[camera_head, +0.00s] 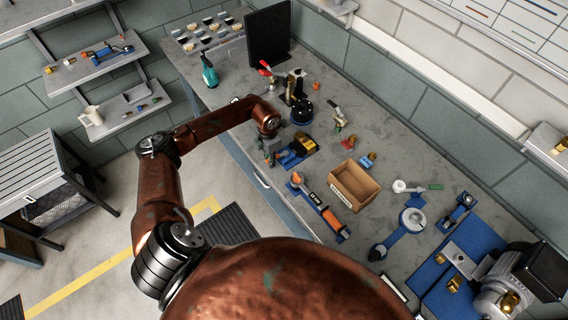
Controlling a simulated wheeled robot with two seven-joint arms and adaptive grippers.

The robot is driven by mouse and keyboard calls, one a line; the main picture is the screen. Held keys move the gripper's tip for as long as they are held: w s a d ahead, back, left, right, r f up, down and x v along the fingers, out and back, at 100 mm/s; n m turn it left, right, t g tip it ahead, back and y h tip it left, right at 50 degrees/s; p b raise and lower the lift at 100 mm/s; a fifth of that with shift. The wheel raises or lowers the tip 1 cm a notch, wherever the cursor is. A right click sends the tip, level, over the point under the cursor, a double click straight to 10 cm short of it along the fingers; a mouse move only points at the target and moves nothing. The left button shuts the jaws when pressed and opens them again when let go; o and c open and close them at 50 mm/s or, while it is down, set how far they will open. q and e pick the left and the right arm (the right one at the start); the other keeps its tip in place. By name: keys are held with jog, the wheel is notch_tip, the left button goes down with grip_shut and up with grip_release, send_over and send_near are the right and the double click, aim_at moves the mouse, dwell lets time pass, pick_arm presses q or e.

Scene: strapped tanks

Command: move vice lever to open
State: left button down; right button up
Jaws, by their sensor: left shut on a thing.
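The vice (295,152) is blue with a gold-coloured block at its jaws. It sits near the front edge of the workbench, in the middle of the view. My left gripper (269,158) points down at the near, left end of the vice. It is shut on the vice lever, which is small and mostly hidden by the fingers. I cannot tell the lever's exact angle. My right gripper is not in view.
An open cardboard box (354,186) and an orange-and-blue tool (325,208) lie right of the vice. A black round stand (302,112) is just behind it. A teal bottle (209,72) and a dark panel (269,38) stand farther back. Bare bench surface (395,135) lies right of centre.

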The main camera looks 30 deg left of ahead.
pick_arm(q)
jog(key=shift+w+a+m, duration=0.1)
jog(key=shift+a+m, duration=0.1)
jog(key=shift+m, duration=0.2)
jog(key=shift+w+a+f+m+b, duration=0.2)
jog(key=shift+w+a+m+b, duration=0.15)
jog(key=shift+m+b, duration=0.45)
jog(key=shift+w+a+m+b, duration=0.3)
jog(key=shift+m+b, duration=0.2)
jog(key=shift+b, duration=0.4)
jog(key=shift+w+a+r+m+b, duration=0.1)
jog(key=shift+a+m+b, duration=0.1)
jog(key=shift+m+b, duration=0.2)
jog(key=shift+r, duration=0.1)
